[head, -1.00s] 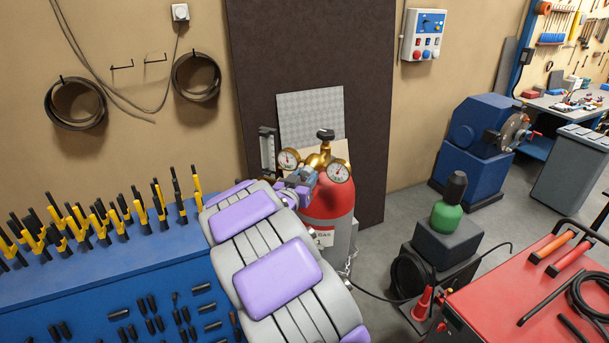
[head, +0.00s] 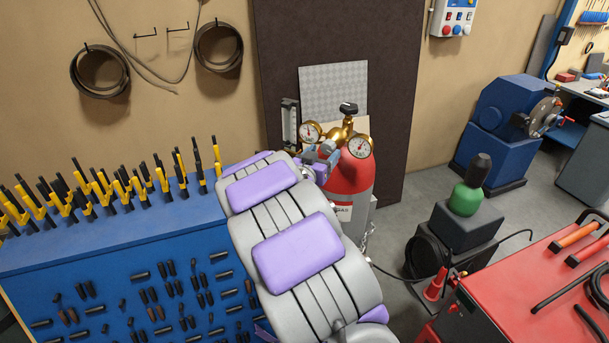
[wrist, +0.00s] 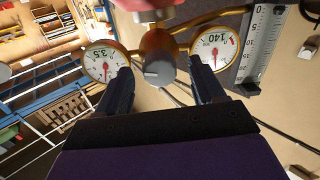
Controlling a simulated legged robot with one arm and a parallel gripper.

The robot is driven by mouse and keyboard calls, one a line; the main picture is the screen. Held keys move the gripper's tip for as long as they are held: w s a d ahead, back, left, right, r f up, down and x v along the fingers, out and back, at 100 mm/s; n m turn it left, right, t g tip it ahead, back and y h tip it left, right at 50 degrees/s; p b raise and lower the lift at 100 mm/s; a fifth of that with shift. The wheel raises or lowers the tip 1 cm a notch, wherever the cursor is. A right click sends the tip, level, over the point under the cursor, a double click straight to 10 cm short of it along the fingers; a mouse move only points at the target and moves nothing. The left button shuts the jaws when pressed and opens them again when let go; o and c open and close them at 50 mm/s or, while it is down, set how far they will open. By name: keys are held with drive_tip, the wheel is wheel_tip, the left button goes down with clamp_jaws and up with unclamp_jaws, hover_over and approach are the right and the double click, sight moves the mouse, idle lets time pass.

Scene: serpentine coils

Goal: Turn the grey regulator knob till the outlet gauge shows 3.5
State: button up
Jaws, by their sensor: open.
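The grey regulator knob (wrist: 158,73) sits at the middle of the brass regulator in the wrist view. My gripper (wrist: 162,84) is open, with its two dark fingers on either side of the knob; I cannot tell whether they touch it. A round gauge (wrist: 103,62) left of the knob shows the figure 3.5 and a red needle. A second gauge (wrist: 214,47) on the right shows 140.
A vertical scale (wrist: 258,40) stands beside the right gauge in the wrist view. In the head view a blue tool cabinet (head: 110,265) is on the left.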

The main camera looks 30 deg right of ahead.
drive_tip(key=b+v, duration=0.1)
drive_tip(key=v, duration=1.4)
drive_tip(key=shift+s+a+b, duration=0.2)
drive_tip(key=shift+a+b, duration=0.15)
drive_tip(key=shift+b, duration=0.05)
drive_tip(key=w+a+f+n+t+y+b, duration=0.2)
drive_tip(key=w+a+f+y+b, duration=0.1)
drive_tip(key=w+a+f+y, duration=0.15)
drive_tip(key=s+a+f+n+g+y+b, duration=0.1)
drive_tip(key=s+a+f+n+y+b, duration=0.25)
drive_tip(key=a+f+y, duration=0.4)
drive_tip(key=s+a+f+n+y+b, duration=0.2)
drive_tip(key=a+f+y+b, duration=0.25)
drive_tip(key=a, duration=0.55)
drive_tip(key=s+f+n+g+b, duration=0.1)
drive_tip(key=s+f+g+b, duration=0.2)
drive_tip(key=s, duration=0.7)
drive_tip(key=s+d+f+n+g+b, duration=0.1)
drive_tip(key=s+f+g+b, duration=0.2)
drive_tip(key=s, duration=0.8)
drive_tip(key=s+d+f+n+g+b, duration=0.1)
drive_tip(key=s+f+n+g+b, duration=0.1)
drive_tip(key=s, duration=0.9)
wheel_tip(320, 180, down, 3)
drive_tip(key=g+b, duration=0.1)
drive_tip(key=g, duration=0.2)
drive_tip(key=shift+s+d+r+h, duration=0.2)
drive_tip(key=shift+h, duration=0.15)
